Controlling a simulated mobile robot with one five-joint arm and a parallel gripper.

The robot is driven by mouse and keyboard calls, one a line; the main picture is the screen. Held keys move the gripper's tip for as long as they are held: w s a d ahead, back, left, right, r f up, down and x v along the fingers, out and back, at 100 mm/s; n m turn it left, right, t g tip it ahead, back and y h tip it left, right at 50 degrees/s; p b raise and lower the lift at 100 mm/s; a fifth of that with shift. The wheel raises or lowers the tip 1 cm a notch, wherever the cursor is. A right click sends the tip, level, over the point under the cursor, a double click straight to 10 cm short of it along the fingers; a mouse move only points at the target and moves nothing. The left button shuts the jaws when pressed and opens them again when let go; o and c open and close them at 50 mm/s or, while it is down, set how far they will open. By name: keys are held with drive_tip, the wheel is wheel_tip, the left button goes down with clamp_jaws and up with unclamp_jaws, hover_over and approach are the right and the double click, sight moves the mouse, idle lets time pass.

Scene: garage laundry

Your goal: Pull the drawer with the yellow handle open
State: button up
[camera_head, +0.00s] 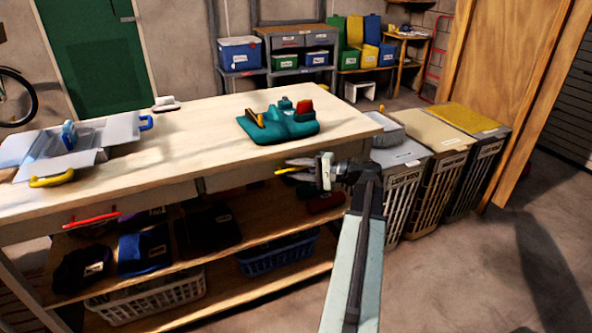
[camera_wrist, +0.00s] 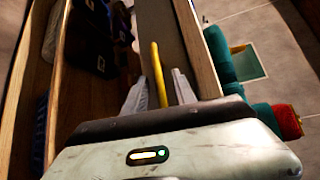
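The yellow handle (camera_head: 284,170) sits on the drawer front (camera_head: 238,177) under the right part of the workbench's front edge. The drawer looks shut. My gripper (camera_head: 300,167) reaches this handle from the right in the head view. In the wrist view, the yellow handle (camera_wrist: 158,75) runs lengthwise between the two grey fingers of my gripper (camera_wrist: 159,88). The fingers are apart, with a visible gap on each side of the handle, and hold nothing.
A red handle (camera_head: 92,220) is on the bench front farther left. A teal tool caddy (camera_head: 278,128) and a clear folding box (camera_head: 100,133) are on the bench top (camera_head: 200,125). Hampers (camera_head: 432,170) stand to the right. Bare floor (camera_head: 450,275) lies in front of them.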

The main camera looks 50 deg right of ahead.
clamp_jaws()
idle(1.3)
